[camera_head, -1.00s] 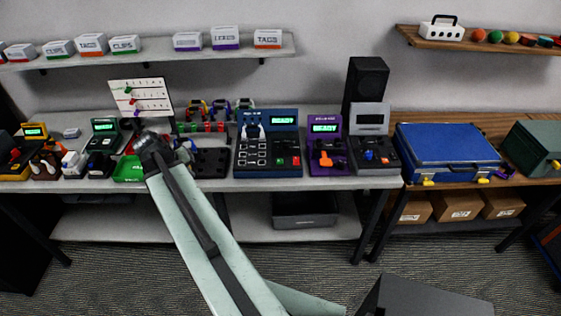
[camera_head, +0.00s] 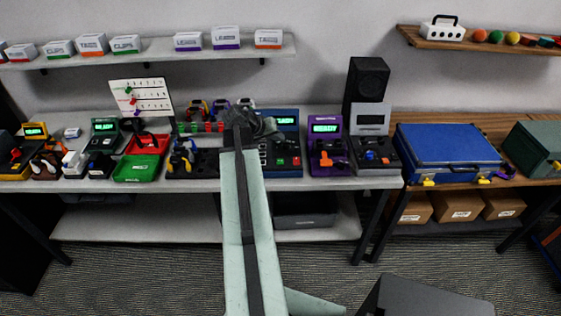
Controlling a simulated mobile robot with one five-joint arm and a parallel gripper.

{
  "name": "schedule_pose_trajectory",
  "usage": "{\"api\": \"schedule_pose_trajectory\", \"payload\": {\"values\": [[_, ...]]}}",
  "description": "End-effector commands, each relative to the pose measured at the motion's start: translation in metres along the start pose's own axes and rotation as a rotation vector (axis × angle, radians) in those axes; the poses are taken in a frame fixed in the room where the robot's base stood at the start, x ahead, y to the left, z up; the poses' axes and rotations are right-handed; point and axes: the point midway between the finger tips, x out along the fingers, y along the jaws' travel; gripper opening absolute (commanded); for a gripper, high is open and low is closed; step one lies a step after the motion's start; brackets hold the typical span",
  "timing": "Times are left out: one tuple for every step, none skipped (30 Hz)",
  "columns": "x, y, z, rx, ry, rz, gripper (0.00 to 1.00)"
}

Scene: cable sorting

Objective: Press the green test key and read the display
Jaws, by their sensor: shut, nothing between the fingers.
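The blue tester (camera_head: 285,172) stands on the bench in the middle. Its lit display (camera_head: 288,119) shows green text, partly covered by my arm's end; it appears to be READY. A green key (camera_head: 280,161) sits on its lower panel, left of a red key (camera_head: 295,161). My gripper (camera_head: 271,132) is shut and empty, in front of the tester's upper left part in this view. I cannot tell whether it touches anything. My arm hides the tester's left side.
A purple tester (camera_head: 325,168) reading READY and a grey tester (camera_head: 375,168) with a blank display stand to the right. A green tester (camera_head: 104,139), a red tray (camera_head: 148,144) and a green tray (camera_head: 136,174) are left. A blue case (camera_head: 448,146) lies on the wooden bench.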

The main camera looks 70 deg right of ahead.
Motion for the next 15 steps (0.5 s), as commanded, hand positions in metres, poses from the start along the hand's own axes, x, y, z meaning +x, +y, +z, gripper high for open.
{"api": "schedule_pose_trajectory", "payload": {"values": [[0.001, -0.001, 0.001, 0.000, 0.000, 0.000, 0.00], [0.001, -0.001, 0.001, 0.000, 0.000, 0.000, 0.00], [0.003, -0.002, 0.002, 0.000, 0.000, 0.000, 0.00], [0.004, -0.003, 0.003, 0.000, 0.000, -0.001, 0.00], [0.005, -0.004, 0.004, 0.000, 0.000, -0.001, 0.00], [0.008, -0.006, 0.006, 0.000, 0.000, -0.001, 0.00], [0.010, -0.008, 0.007, 0.000, 0.000, -0.001, 0.00], [0.012, -0.009, 0.009, 0.000, 0.000, -0.001, 0.00], [0.016, -0.012, 0.012, 0.000, -0.001, -0.001, 0.00], [0.019, -0.014, 0.014, 0.000, -0.001, -0.001, 0.00], [0.022, -0.016, 0.016, 0.000, -0.001, -0.001, 0.00], [0.026, -0.019, 0.019, 0.000, -0.001, -0.001, 0.00], [0.029, -0.022, 0.022, 0.000, -0.001, -0.001, 0.00], [0.033, -0.024, 0.024, 0.000, -0.001, -0.001, 0.00], [0.037, -0.027, 0.027, 0.000, -0.001, -0.001, 0.00]]}}
